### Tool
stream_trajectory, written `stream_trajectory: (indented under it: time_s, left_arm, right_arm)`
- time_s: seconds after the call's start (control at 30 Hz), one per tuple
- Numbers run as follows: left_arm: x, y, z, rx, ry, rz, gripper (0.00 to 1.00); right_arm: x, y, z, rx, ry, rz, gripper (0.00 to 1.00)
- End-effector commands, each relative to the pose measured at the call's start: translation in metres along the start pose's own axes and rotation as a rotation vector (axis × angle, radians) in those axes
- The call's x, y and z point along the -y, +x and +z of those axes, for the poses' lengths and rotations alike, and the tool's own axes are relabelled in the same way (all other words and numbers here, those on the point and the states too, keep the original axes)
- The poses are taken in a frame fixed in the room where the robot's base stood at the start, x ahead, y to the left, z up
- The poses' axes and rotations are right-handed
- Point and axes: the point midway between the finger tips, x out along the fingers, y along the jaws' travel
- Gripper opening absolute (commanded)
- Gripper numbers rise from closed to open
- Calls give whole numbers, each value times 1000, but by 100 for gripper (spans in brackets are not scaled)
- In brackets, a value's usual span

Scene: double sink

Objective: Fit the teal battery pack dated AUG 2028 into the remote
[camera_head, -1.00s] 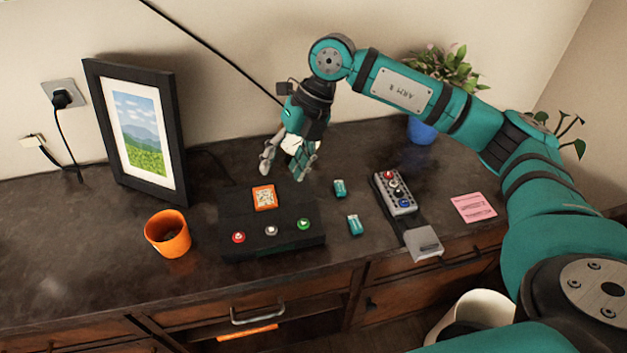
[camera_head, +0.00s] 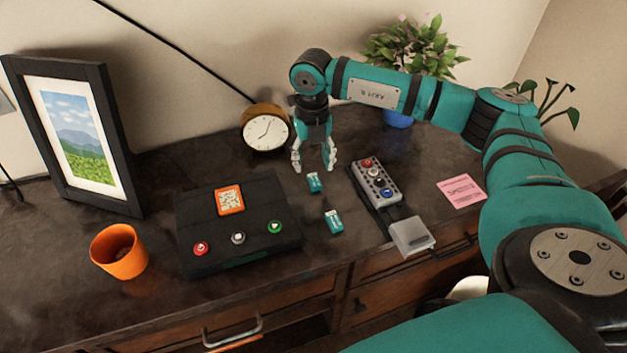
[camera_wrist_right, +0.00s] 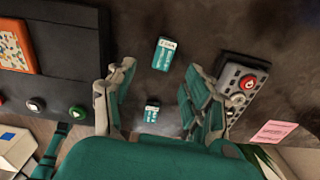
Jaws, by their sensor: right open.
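Two teal battery packs lie on the dark desktop: a far pack (camera_head: 315,182) and a near pack (camera_head: 334,221). Their dates are too small to read. My right gripper (camera_head: 314,168) points down, open and empty, just behind the far pack. In the right wrist view, one pack (camera_wrist_right: 165,55) lies beyond the open fingers and another (camera_wrist_right: 151,112) shows between them, below. The grey remote (camera_head: 375,182), with red, white and blue buttons, lies to the right on a dark base. A pale grey piece (camera_head: 411,235) is at its near end. My left gripper is out of view.
A black box (camera_head: 240,240) with coloured buttons stands left of the packs. An orange cup (camera_head: 119,252), a picture frame (camera_head: 122,165), a clock (camera_head: 266,130) and a potted plant (camera_head: 398,118) stand around. A pink note (camera_head: 461,191) lies right of the remote.

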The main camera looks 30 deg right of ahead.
Motion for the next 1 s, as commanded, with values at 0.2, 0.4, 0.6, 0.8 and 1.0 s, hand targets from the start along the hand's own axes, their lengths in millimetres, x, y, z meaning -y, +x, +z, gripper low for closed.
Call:
stream_trajectory:
  time_s: [0.2, 0.4, 0.6, 0.8, 1.0]
  left_arm:
    - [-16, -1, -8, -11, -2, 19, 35]
    - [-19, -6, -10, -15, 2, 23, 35]
    - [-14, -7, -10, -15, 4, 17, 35]
    - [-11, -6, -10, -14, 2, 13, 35]
    - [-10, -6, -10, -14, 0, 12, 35]
  right_arm:
    - [0, 16, 0, 0, 0, 0, 52]
    - [5, 42, 6, -3, 2, -1, 52]
    - [4, 64, 6, -1, 1, 0, 52]
    - [4, 66, 6, 1, 0, 1, 52]
    - [4, 66, 6, 1, 0, 1, 33]
